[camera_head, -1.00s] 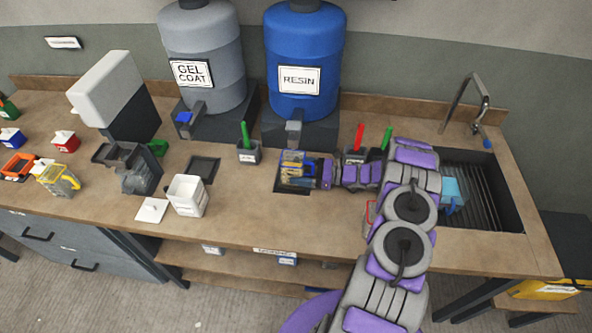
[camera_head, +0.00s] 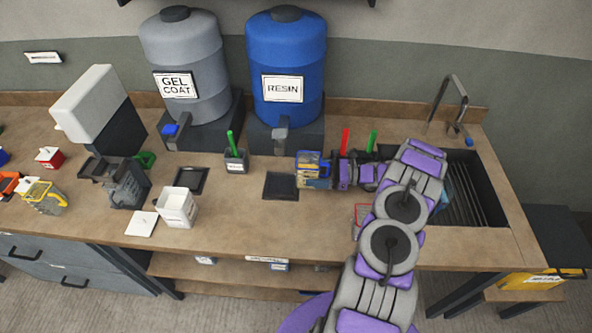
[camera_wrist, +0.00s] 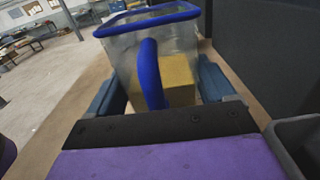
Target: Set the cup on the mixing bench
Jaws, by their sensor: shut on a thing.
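The clear cup (camera_head: 307,167) has a blue rim, a blue handle and yellow contents at its bottom. In the wrist view, the cup (camera_wrist: 185,55) is upright with its handle towards me. My gripper (camera_wrist: 160,92) is shut on the cup, with a finger on each side. In the head view, my gripper (camera_head: 322,172) reaches in from the right. The mixing bench appears to be the long brown worktop (camera_head: 300,228). I cannot tell whether the cup touches it.
A dark square pad (camera_head: 281,186) lies left of the cup. The blue resin drum (camera_head: 288,60) and its tap stand behind. A holder with a green stick (camera_head: 235,162) is to the left. A white open tub (camera_head: 177,208) stands farther left. The sink (camera_head: 470,190) is at right.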

